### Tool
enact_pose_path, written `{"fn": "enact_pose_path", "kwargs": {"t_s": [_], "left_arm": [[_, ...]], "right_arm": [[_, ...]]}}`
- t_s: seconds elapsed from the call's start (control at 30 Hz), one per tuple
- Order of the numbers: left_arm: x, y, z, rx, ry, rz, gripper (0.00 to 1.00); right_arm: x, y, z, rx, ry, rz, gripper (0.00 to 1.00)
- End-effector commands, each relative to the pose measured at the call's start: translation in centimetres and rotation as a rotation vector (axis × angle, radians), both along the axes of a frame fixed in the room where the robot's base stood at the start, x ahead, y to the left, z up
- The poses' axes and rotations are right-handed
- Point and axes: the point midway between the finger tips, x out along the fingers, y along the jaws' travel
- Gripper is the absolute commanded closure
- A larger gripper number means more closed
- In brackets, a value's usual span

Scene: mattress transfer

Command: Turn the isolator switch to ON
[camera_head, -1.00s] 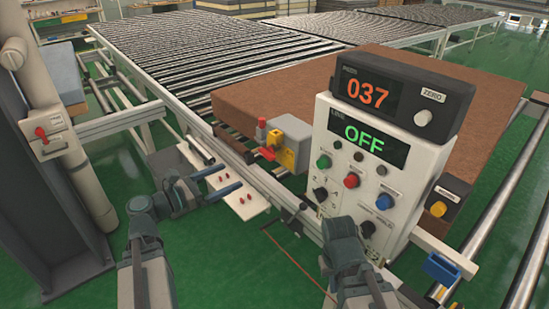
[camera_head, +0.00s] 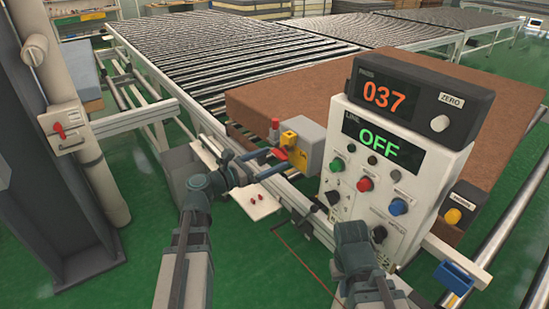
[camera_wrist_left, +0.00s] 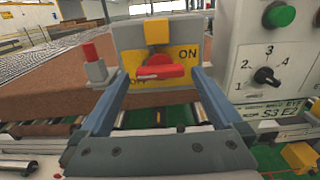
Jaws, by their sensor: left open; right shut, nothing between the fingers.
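The isolator switch is a red handle (camera_head: 281,154) on a yellow plate (camera_head: 298,160), fixed to a grey box (camera_head: 312,141) at the conveyor's near edge. In the left wrist view the red handle (camera_wrist_left: 160,73) lies nearly level; "ON" is printed at the plate's upper right and a lower-left label is partly hidden. My left gripper (camera_head: 263,163) is open, with its fingers pointing at the switch. In the wrist view its fingertips (camera_wrist_left: 160,80) sit left and right of the handle, apart from it.
A white control panel (camera_head: 331,201) with an "OFF" display, knobs and buttons stands just right of the switch. A red-capped part (camera_wrist_left: 92,52) stands left of it. A brown mattress (camera_head: 262,103) lies behind on the roller conveyor. A beige post (camera_head: 108,190) stands at left.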

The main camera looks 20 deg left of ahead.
Motion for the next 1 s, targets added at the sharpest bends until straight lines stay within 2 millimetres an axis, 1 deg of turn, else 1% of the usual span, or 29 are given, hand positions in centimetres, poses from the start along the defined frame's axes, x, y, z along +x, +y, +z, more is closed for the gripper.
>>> {"fn": "enact_pose_path", "kwargs": {"t_s": [0.03, 0.2, 0.5, 0.53, 0.93, 1.0], "left_arm": [[0.54, -0.33, 0.0, 0.0, 0.0, -0.002, 0.0], [1.23, -0.96, 0.0, 0.0, 0.0, 0.0, 0.0], [1.33, -1.06, 0.0, 0.0, 0.0, 0.001, 0.0], [1.32, -1.05, 0.0, 0.0, 0.0, 0.001, 0.02], [1.29, -1.06, 0.0, 0.0, 0.0, 0.0, 0.74], [1.29, -1.06, 0.0, 0.001, -0.001, 0.0, 0.76]], "right_arm": [[0.0, 0.0, 0.0, 0.0, 0.0, 0.0, 1.0], [0.0, 0.0, 0.0, 0.0, 0.0, 0.0, 1.0], [0.0, 0.0, 0.0, 0.0, 0.0, 0.0, 1.0], [0.0, 0.0, 0.0, 0.0, 0.0, 0.0, 1.0], [0.0, 0.0, 0.0, 0.0, 0.0, 0.0, 1.0], [0.0, 0.0, 0.0, 0.0, 0.0, 0.0, 1.0]]}}
